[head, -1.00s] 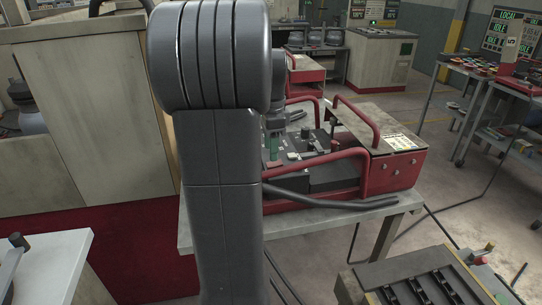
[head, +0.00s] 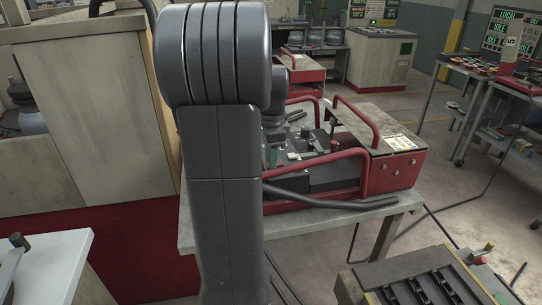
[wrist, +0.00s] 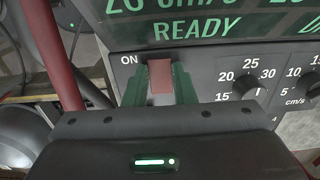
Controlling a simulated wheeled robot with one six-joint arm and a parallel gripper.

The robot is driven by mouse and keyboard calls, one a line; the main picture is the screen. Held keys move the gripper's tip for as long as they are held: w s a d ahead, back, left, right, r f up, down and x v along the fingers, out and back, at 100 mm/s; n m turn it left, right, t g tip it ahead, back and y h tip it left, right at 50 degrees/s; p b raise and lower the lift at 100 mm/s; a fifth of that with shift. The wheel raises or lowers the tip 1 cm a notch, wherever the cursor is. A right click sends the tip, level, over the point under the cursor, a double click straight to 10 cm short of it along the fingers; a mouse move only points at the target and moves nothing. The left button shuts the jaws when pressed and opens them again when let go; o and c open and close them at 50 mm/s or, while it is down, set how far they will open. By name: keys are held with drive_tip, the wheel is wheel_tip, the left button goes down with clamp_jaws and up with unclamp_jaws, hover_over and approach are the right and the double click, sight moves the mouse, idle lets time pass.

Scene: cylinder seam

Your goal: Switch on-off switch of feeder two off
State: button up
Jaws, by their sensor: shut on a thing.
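In the wrist view, a red rocker-like switch (wrist: 160,77) sits on a dark panel (wrist: 215,66), beside a white "ON" label to its left. My gripper (wrist: 155,88) has its green fingers on both sides of the switch and is shut on it. Above the switch, a display (wrist: 210,25) reads "READY" in green. In the head view, the red-framed feeder unit (head: 392,175) stands on a table, and my arm hides much of its left part. No feeder number is legible.
Two dials (wrist: 246,86) with numbers sit right of the switch. A red bar (wrist: 50,55) rises on the left in the wrist view. In the head view, red handles (head: 320,165) and a dark hose (head: 330,202) lie near my arm. A grey tool cart (head: 425,285) stands at front right.

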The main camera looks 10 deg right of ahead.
drive_tip(key=shift+d+r+y+p, duration=0.3)
drive_tip(key=shift+y+p, duration=0.2)
drive_tip(key=shift+p, duration=0.45)
drive_tip(key=shift+d+f+y+p, duration=0.1)
drive_tip(key=shift+f+y+p, duration=0.1)
drive_tip(key=shift+y+p, duration=0.7)
drive_tip(key=o, duration=1)
drive_tip(key=v, duration=1.3)
drive_tip(key=shift+r+b, duration=0.35)
drive_tip(key=shift+b, duration=0.05)
